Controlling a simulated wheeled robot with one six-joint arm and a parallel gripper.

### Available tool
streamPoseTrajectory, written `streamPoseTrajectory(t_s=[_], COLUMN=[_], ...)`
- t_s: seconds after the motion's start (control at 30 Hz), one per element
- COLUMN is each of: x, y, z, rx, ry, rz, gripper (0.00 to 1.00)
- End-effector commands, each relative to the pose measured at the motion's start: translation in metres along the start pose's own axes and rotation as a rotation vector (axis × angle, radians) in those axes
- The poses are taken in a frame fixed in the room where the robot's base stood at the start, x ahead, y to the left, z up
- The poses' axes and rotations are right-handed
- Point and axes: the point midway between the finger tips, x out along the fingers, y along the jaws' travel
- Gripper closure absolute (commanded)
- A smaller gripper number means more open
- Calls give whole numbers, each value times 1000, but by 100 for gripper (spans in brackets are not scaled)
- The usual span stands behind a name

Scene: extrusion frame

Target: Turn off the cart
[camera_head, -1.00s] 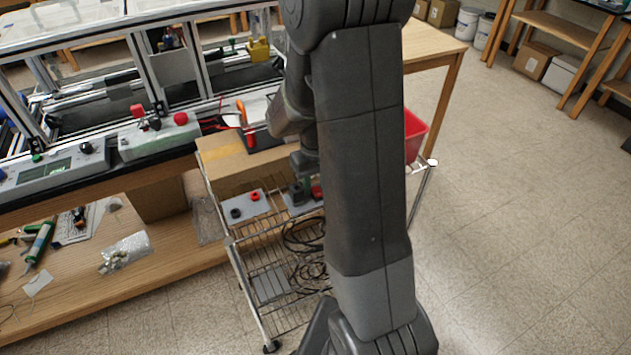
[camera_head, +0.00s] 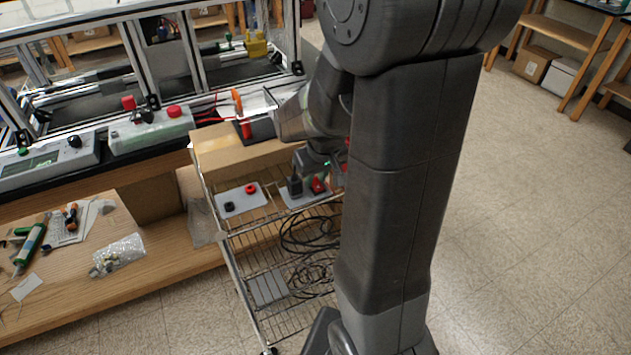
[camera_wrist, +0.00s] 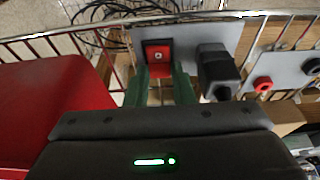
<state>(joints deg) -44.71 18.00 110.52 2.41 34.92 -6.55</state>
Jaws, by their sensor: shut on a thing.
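The wire cart (camera_head: 250,240) stands beside the workbench. A grey panel on it carries a red rocker switch with a black frame, seen in the wrist view (camera_wrist: 158,53) and small in the head view (camera_head: 318,184). A black plug (camera_wrist: 215,70) sits in the panel right of the switch in the wrist view. My gripper (camera_wrist: 160,77) has its green fingers at the switch, one on each side of its lower part, shut on it. The fingertips' exact contact is partly hidden. In the head view my arm covers much of the gripper.
A second grey plate (camera_head: 241,200) holds a black and a red socket. Black cables (camera_head: 308,232) lie coiled on the cart. A red bin (camera_wrist: 50,95) is close at the left in the wrist view. The floor at the right is open.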

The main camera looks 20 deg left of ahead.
Motion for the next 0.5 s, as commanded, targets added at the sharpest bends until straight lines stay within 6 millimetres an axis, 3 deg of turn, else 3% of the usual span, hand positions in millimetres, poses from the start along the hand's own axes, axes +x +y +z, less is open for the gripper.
streamPoseTrajectory(t_s=[0.3,0.33,0.5], x=[-1,-1,-1], y=[0,0,0], z=[0,0,0], rx=[0,0,0], ry=[5,5,4], rz=[0,0,0], gripper=[100,72,69])
